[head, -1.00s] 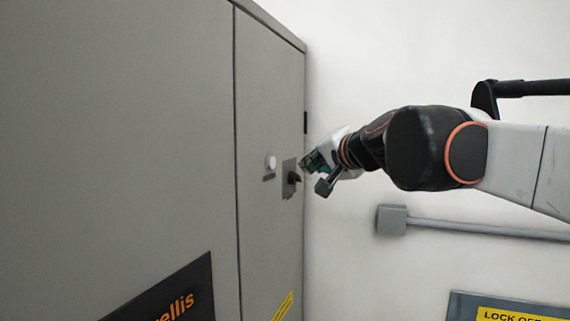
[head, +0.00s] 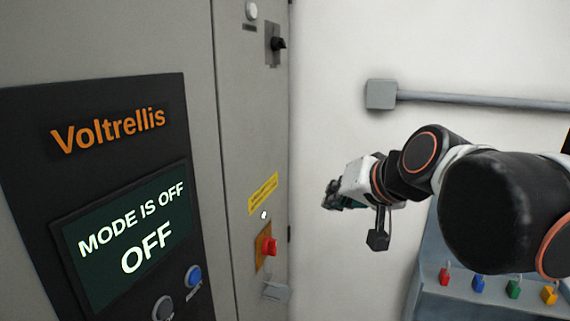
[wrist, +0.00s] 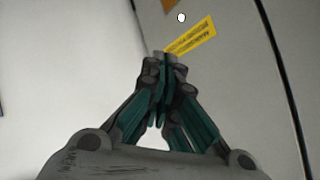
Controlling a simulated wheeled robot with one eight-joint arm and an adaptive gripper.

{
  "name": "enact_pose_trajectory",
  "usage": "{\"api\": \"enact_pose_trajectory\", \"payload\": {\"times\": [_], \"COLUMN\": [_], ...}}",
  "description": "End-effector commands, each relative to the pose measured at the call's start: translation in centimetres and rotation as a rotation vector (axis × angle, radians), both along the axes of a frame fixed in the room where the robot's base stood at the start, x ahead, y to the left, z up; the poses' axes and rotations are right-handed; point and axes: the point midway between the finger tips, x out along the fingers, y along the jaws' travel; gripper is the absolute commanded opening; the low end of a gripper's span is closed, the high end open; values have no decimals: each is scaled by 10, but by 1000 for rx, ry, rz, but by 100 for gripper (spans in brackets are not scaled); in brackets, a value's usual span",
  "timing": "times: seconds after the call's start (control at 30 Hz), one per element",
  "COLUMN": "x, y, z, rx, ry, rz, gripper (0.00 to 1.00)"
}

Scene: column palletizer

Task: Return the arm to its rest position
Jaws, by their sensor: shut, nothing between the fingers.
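My gripper (head: 331,196) is in front of the white wall, to the right of the grey cabinet and apart from it in the head view. In the wrist view my gripper (wrist: 166,58) has its fingers together with nothing between them. The wrist view also shows part of the cabinet face with a yellow label (wrist: 190,38). My arm reaches in from the right of the head view.
The cabinet (head: 232,140) carries a black rotary switch (head: 279,44), a red button (head: 269,246) and a screen (head: 125,232) reading "MODE IS OFF OFF". A lockout board (head: 462,300) with several coloured padlocks stands below my arm. A conduit box (head: 381,94) is on the wall.

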Motion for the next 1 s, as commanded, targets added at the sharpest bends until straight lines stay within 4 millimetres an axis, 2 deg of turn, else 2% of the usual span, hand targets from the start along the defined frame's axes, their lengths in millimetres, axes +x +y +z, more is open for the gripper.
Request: {"api": "enact_pose_trajectory", "payload": {"times": [0.03, 0.1, 0.4, 0.5, 0.6, 0.7, 0.8, 1.0], "x": [-12, -28, -99, -121, -140, -153, -160, -163], "y": [-7, -17, -62, -77, -90, -99, -104, -106], "z": [-41, -79, -246, -297, -336, -362, -375, -377], "rx": [-34, -85, -302, -367, -420, -459, -480, -488], "ry": [15, 39, 150, 187, 220, 245, 259, 264], "rz": [3, 9, 23, 23, 22, 22, 21, 21], "gripper": [0, 0, 0, 0, 0, 0, 0, 0]}}
